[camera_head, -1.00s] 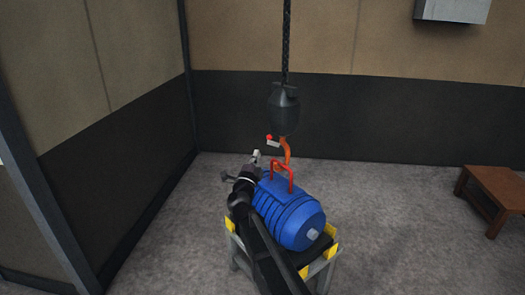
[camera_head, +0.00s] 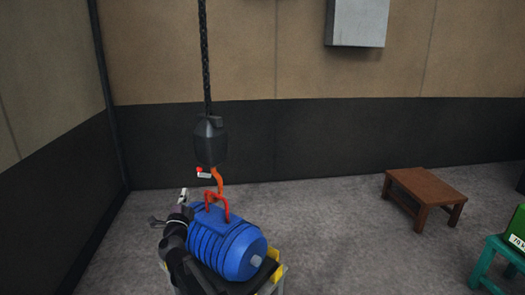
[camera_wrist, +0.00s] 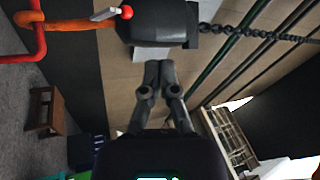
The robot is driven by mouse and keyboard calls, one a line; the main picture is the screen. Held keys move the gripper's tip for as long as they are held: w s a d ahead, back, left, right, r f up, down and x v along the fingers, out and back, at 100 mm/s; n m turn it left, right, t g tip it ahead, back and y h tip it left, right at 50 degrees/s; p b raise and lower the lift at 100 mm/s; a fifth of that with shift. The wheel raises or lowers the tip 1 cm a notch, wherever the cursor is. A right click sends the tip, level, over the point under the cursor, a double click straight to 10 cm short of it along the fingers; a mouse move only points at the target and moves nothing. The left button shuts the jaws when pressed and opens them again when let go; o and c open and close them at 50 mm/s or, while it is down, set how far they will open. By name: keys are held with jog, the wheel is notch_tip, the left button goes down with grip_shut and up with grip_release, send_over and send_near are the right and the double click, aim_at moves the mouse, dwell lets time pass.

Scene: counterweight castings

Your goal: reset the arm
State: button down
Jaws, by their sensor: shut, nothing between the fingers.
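My gripper (camera_wrist: 160,70) shows in the wrist view with its two dark fingers together and nothing between them. The casting has a red lifting handle (camera_head: 206,199). An orange hook (camera_head: 217,178) hangs at this handle, and in the wrist view the hook (camera_wrist: 38,35) overlaps the red handle (camera_wrist: 12,45). I cannot tell whether the hook bears the load.
A black hoist block (camera_head: 210,142) hangs on a chain (camera_head: 205,60) above the casting. The casting sits on a stand with yellow corners (camera_head: 277,277). A brown wooden table (camera_head: 426,190) and a green stool (camera_head: 500,250) stand right. A grey box (camera_head: 358,22) is on the back wall.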

jog(key=d+f+n+g+y, duration=0.2)
jog(key=d+f+n+g, duration=0.45)
jog(key=d+f, duration=0.4)
jog(key=d+f+n+g+y, duration=0.2)
jog(key=d+f+n+g, duration=0.5)
jog(key=d, duration=0.7)
jog(key=s+d+f+g+h, duration=0.35)
jog(key=s+d, duration=0.55)
jog(key=d, duration=0.3)
jog(key=s+d+f+g+h, duration=0.3)
jog(key=s+d+f+g, duration=0.15)
jog(key=s+d, duration=0.65)
notch_tip(320, 180, up, 21)
jog(key=w+d+p, duration=0.1)
jog(key=p, duration=1.9)
jog(key=shift+w+d+p, duration=0.2)
jog(key=shift+w+p, duration=0.05)
jog(key=shift+p, duration=0.15)
